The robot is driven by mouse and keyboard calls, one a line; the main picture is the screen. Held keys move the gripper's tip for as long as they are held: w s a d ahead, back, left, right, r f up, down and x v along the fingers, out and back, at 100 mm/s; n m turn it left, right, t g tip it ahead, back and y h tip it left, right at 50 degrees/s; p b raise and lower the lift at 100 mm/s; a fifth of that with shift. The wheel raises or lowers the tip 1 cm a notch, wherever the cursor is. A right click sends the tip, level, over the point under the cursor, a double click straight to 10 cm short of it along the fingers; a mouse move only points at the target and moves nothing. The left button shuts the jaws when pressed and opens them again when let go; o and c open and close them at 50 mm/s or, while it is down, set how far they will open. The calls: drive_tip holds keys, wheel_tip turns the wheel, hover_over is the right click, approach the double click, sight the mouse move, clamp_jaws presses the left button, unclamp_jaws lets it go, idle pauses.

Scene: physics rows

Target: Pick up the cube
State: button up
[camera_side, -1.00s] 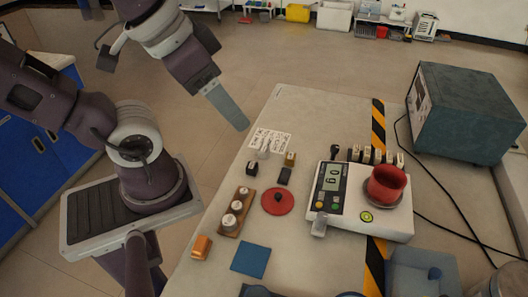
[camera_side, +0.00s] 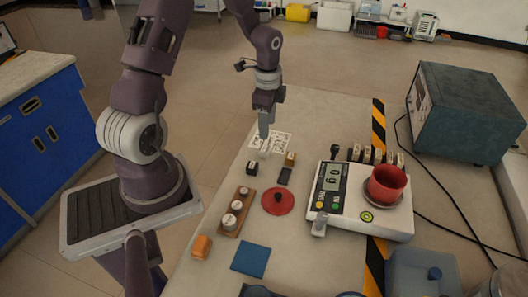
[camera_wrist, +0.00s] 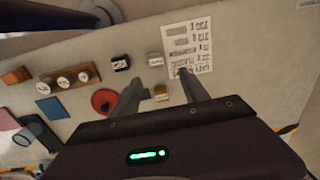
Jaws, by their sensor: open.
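Several small cube-like blocks lie on the table. A black one with a pale top (camera_side: 252,168) also shows in the wrist view (camera_wrist: 120,62). A brass-coloured one (camera_side: 290,158) lies between my fingers as seen in the wrist view (camera_wrist: 160,92). Another small pale-topped block (camera_wrist: 155,59) sits between them and the printed sheet. An orange block (camera_side: 202,247) lies at the near left. I cannot tell which one the task means. My gripper (camera_side: 264,134) is open and empty, pointing down above the printed sheet; both fingers (camera_wrist: 160,86) show in the wrist view.
The printed sheet (camera_side: 270,142) lies under my gripper. A weight holder (camera_side: 237,212), red disc (camera_side: 278,202), blue square (camera_side: 251,260) and dark slab (camera_side: 284,176) lie nearby. A scale (camera_side: 340,211) bearing a red cup (camera_side: 386,184) stands right, before a teal box (camera_side: 465,110).

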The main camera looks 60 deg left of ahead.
sight(264, 148)
drive_tip(key=f, duration=0.6)
drive_tip(key=s+f, duration=0.1)
drive_tip(key=f, duration=0.2)
drive_tip(key=shift+a+f, duration=0.25)
clamp_jaws()
